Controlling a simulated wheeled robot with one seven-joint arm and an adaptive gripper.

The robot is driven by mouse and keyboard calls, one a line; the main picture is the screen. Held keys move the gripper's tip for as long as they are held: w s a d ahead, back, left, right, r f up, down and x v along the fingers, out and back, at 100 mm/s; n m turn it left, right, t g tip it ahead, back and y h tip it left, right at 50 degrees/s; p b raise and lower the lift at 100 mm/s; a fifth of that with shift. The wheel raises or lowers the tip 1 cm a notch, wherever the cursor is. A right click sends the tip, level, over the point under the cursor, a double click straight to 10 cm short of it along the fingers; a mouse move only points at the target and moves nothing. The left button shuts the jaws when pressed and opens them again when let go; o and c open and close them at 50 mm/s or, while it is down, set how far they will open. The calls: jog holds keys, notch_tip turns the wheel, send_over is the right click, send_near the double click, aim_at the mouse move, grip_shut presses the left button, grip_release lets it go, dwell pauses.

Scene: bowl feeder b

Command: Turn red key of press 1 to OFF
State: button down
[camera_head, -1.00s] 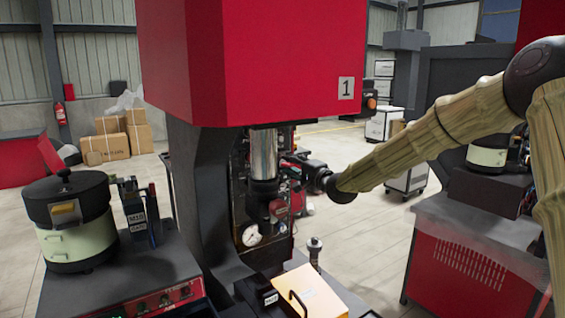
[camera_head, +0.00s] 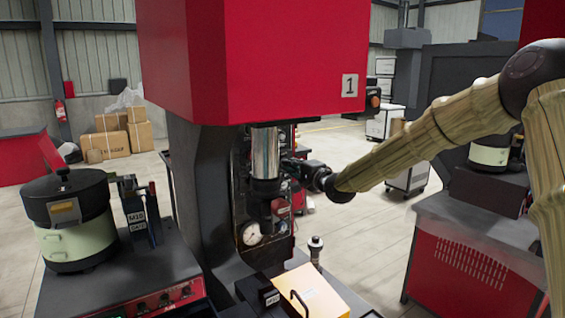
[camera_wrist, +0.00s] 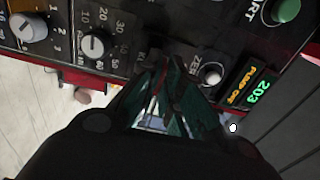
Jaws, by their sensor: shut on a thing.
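Press 1 (camera_head: 255,60) is the tall red and dark machine in the middle of the head view, with a "1" plate on its head. My gripper (camera_head: 290,168) reaches in from the right under that head, at the control panel behind the steel ram. In the wrist view my gripper's fingers (camera_wrist: 170,85) are closed together against the dark panel (camera_wrist: 125,45), between a numbered dial and a small "ZER" button.
In the wrist view a grey dial (camera_wrist: 95,45), a white knob (camera_wrist: 30,28), a green start button (camera_wrist: 283,10) and a lit display (camera_wrist: 255,88) surround the fingers. The steel ram (camera_head: 265,153) stands just left of my gripper. A bowl feeder (camera_head: 72,220) stands further left.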

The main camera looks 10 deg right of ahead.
jog(key=shift+n+b, duration=1.2)
jog(key=shift+n, duration=1.2)
jog(key=shift+d, duration=0.1)
jog(key=n+b, duration=0.3)
jog(key=n, duration=0.1)
jog(key=shift+n, duration=0.4)
